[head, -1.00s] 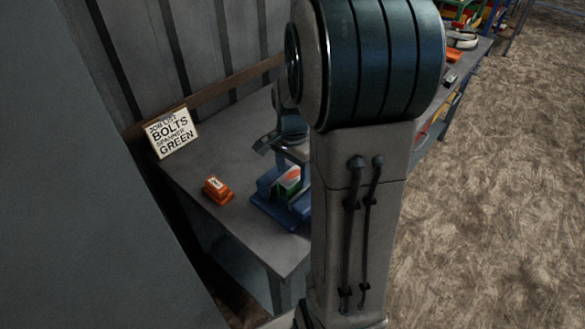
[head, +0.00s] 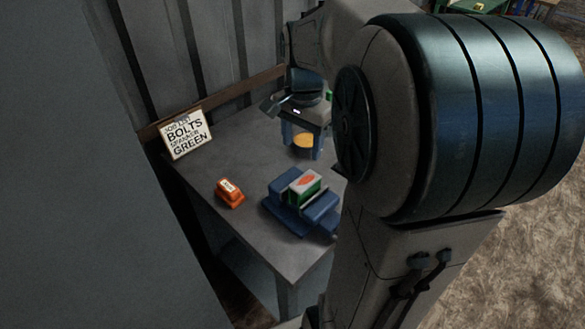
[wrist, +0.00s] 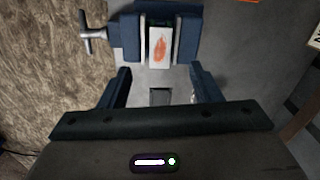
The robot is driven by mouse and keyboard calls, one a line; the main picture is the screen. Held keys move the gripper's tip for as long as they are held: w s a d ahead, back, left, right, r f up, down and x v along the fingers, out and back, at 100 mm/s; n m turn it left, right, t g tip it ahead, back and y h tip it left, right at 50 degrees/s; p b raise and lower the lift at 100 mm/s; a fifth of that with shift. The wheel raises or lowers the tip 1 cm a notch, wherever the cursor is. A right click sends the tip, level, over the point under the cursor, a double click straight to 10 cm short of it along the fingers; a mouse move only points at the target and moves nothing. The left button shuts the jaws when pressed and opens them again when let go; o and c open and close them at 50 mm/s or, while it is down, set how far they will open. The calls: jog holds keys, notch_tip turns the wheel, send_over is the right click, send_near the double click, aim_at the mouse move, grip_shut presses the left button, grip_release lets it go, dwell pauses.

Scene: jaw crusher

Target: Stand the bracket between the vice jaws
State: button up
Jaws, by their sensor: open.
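A block-like piece with green sides and a white top bearing an orange mark, which I take for the bracket (head: 306,184), stands between the jaws of the blue vice (head: 318,211). In the wrist view the bracket (wrist: 160,47) sits between the vice jaws (wrist: 187,40), its marked top facing the camera. My gripper (head: 303,140) is beyond the vice in the head view, pointing down. In the wrist view my gripper (wrist: 160,76) has its fingers wide apart and nothing held between them. I cannot tell whether the jaws touch the bracket.
An orange block (head: 229,193) with a white label stands left of the vice. A sign (head: 187,134) reading "BOLTS" and "GREEN" leans at the back left. A yellow round thing (head: 303,141) shows between my fingers. The grey table (head: 240,155) is bare around these.

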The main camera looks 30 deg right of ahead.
jog(key=s+a+f+n+t, duration=0.2)
jog(key=s+a+f+n, duration=0.1)
jog(key=s+a+n, duration=0.7)
jog(key=s+n, duration=0.1)
jog(key=n, duration=0.1)
jog(key=shift+s+a+f+n+t, duration=0.2)
jog(key=shift+s+f+n+t, duration=0.1)
jog(key=shift+s+f, duration=0.05)
